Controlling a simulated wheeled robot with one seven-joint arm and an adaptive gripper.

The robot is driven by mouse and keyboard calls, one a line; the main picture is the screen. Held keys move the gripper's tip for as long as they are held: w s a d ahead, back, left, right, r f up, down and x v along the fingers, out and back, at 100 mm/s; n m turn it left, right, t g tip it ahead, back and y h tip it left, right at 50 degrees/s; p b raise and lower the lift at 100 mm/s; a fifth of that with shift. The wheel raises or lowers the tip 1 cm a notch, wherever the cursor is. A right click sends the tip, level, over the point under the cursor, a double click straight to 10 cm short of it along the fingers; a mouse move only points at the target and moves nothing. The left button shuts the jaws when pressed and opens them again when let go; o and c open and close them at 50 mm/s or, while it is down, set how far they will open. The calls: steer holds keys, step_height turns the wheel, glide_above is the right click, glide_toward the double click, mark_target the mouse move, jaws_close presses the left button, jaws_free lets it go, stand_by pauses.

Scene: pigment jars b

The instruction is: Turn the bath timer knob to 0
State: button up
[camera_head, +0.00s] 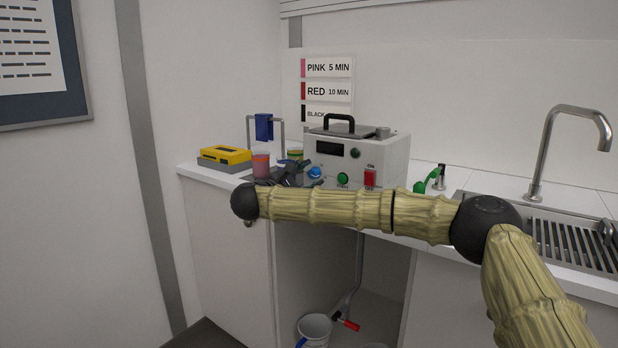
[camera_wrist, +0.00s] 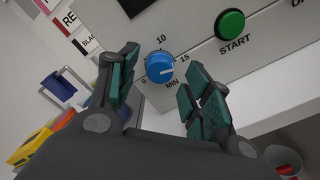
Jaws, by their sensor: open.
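The blue bath timer knob (camera_wrist: 159,67) is on the white front of the bath unit (camera_head: 395,153). It also shows in the head view (camera_head: 315,172). Its dial is marked 0, 10, 15 and MIN. The white pointer line points to the right in the wrist view, toward the 15 side and away from 0. My gripper (camera_wrist: 163,72) is open in front of the panel, with one finger on each side of the knob. No contact with the knob is visible. In the head view my gripper (camera_head: 290,174) is dark and partly hidden by my wrist.
A green START button (camera_wrist: 230,23) is close to the right finger. A red switch (camera_head: 370,177) is farther right. Left of the unit are a pink-red jar (camera_head: 261,164), a yellow device (camera_head: 225,154) and a blue item on a rack (camera_head: 264,127). A sink lies right.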

steer(key=shift+w+d, duration=0.45)
steer(key=shift+w, duration=0.15)
steer(key=c, duration=1)
steer(key=shift+c, duration=0.2)
